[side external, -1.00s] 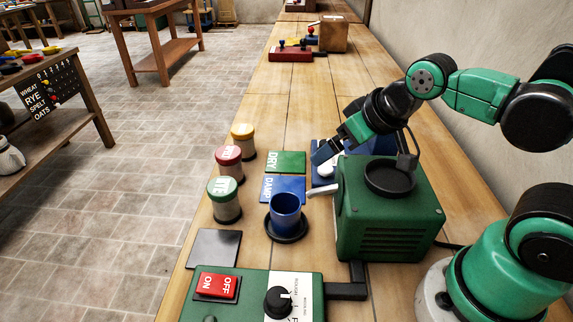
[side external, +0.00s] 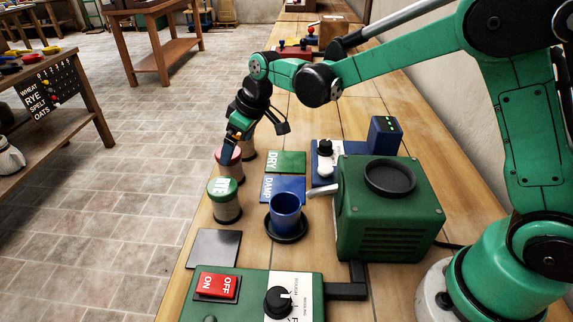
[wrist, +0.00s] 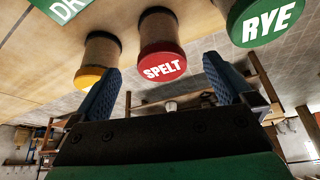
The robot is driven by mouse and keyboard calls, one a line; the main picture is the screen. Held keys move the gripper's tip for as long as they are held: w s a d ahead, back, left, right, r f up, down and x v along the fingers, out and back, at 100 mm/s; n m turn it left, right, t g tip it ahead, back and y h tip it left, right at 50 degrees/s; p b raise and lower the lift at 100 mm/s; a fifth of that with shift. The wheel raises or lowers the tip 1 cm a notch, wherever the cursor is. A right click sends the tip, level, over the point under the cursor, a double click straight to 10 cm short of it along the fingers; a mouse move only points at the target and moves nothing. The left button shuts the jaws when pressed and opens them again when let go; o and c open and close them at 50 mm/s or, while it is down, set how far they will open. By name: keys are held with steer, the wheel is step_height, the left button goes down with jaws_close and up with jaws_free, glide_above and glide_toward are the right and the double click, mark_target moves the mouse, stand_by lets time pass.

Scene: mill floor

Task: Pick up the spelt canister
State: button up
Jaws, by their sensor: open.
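The spelt canister (wrist: 161,60) has a red lid lettered SPELT and a tan body. In the wrist view it stands ahead of my gripper (wrist: 165,90), between the lines of the two open blue fingers. In the side view its red lid (side external: 227,156) shows partly behind my gripper (side external: 229,145), which is just above it. I cannot tell whether a finger touches it. The rye canister (wrist: 265,20), with a green lid, is to its right in the wrist view and nearer the camera in the side view (side external: 224,200). A yellow-lidded canister (wrist: 95,75) is on its other side.
Green DRY card (side external: 286,162) and blue DAMP card (side external: 283,189) lie beside the canisters. A blue cup (side external: 286,213) stands on a dark round base. The green machine (side external: 390,225) is to the right. The bench's left edge is close to the canisters.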

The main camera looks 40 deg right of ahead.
mark_target(235, 170)
steer(key=shift+x, duration=3.2)
steer(key=shift+a, duration=0.1)
steer(key=shift+r, duration=0.1)
steer(key=c, duration=1.5)
steer(key=shift+r, duration=0.1)
